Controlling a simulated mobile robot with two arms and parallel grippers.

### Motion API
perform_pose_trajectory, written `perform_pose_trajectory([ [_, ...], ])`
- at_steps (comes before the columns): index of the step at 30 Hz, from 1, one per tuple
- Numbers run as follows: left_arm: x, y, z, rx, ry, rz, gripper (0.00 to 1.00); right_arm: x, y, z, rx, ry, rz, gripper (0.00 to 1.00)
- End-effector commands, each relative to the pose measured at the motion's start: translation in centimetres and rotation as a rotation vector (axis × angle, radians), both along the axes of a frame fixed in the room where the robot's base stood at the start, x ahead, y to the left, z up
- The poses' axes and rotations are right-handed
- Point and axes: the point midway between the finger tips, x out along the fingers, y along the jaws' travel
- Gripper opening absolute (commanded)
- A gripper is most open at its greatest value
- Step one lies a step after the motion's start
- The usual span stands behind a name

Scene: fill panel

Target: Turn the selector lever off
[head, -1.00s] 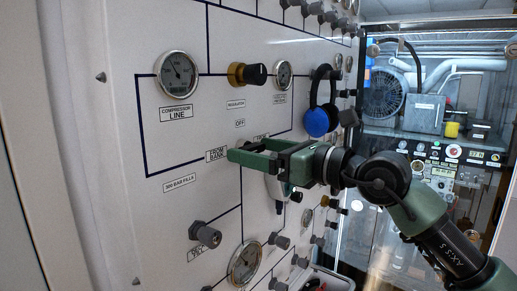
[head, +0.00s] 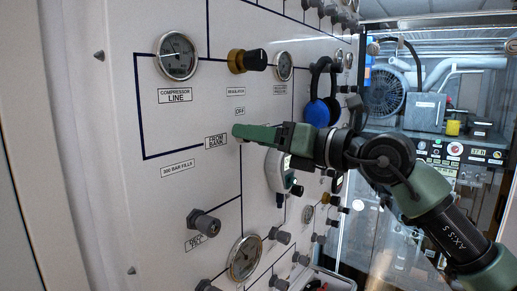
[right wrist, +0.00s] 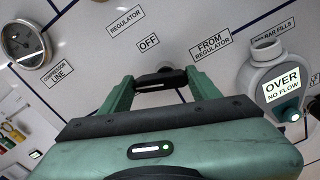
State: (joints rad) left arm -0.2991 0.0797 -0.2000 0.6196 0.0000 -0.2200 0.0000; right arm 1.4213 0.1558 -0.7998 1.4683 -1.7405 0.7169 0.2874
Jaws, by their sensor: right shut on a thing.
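The selector lever (right wrist: 160,80) is a dark handle on the white panel, seen in the right wrist view just below the OFF label (right wrist: 148,41). My right gripper (right wrist: 160,88) has one green finger at each end of it and is shut on it. The FROM REGULATOR label (right wrist: 212,45) lies to the right of OFF. In the head view my right gripper (head: 241,132) is edge-on at the panel, below the OFF label (head: 240,111) and right of the FROM BANK label (head: 215,141). It hides the lever there, so its exact angle cannot be told. My left gripper is not in view.
A black and brass regulator knob (head: 247,61) sticks out above the gripper. Blue and black headphones (head: 319,108) hang to the right. A white-grey device (right wrist: 278,85) reading OVER NO FLOW sits beside the gripper. Gauges and grey fittings protrude below.

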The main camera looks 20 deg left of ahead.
Motion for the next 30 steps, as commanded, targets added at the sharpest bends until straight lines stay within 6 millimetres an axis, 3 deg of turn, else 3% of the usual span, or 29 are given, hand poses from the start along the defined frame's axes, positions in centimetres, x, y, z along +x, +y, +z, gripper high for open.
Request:
perform_pose_trajectory([
  [6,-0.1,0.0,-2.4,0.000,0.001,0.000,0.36,0.1,0.0,-0.2,0.073,0.193,-0.001,0.21],
  [30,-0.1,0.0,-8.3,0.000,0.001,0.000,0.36,0.6,-0.3,0.2,0.324,0.884,-0.001,0.21],
])
